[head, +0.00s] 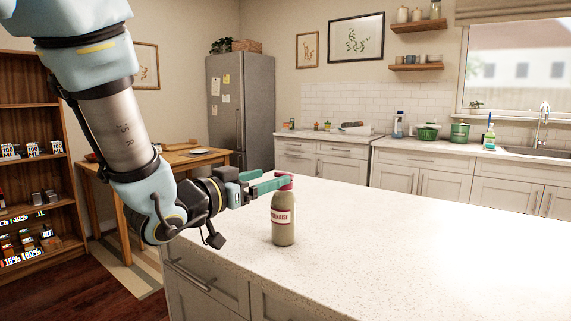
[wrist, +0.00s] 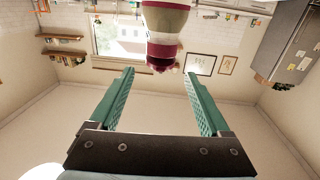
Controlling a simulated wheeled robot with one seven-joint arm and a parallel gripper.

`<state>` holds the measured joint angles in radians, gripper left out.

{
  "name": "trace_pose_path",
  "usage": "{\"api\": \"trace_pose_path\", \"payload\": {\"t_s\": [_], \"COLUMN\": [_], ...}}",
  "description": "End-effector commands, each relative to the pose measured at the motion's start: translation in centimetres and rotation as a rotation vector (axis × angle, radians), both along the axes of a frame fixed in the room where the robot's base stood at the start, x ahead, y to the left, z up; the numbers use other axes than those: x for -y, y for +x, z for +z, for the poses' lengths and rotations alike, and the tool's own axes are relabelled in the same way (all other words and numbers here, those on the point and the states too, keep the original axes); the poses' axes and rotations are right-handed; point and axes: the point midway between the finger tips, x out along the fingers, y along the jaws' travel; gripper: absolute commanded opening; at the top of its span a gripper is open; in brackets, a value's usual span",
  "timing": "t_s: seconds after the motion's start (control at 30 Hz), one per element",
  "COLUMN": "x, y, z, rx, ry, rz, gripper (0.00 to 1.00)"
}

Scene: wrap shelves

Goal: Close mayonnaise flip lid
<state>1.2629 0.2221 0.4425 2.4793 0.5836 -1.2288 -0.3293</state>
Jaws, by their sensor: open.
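The mayonnaise bottle (head: 284,230) stands upright on the white speckled counter, with a beige body, a white and red label and a red cap. My gripper (head: 288,181) reaches in level from the left at cap height, its green fingers open and overlapping the cap in the head view. In the wrist view, which is upside down, the bottle (wrist: 166,18) hangs from the top edge. Its dark red cap (wrist: 163,49) lies between the lines of the two open fingers (wrist: 158,74), near or just past their tips. I cannot tell clearly how the flip lid stands.
The island counter (head: 420,235) is bare around the bottle and to the right. Its left edge, with drawers below, lies under my arm. A wooden table (head: 180,160), a shelf of goods (head: 30,180) and a fridge (head: 240,100) stand further off.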

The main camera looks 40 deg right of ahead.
Motion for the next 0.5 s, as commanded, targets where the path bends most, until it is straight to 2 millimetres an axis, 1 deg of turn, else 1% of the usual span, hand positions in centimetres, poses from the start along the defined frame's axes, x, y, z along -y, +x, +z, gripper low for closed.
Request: {"api": "trace_pose_path", "payload": {"t_s": [0.03, 0.2, 0.3, 0.5], "x": [1.2, 4.1, 5.4, 6.6], "y": [0.1, 0.7, 1.0, 1.3], "z": [0.1, 0.1, 0.0, 0.0], "rx": [0.002, 0.002, 0.002, 0.002], "ry": [0.002, 0.002, 0.002, 0.001], "rz": [-0.004, -0.002, 0.000, 0.000], "gripper": [0.81, 0.81, 0.81, 0.81]}}
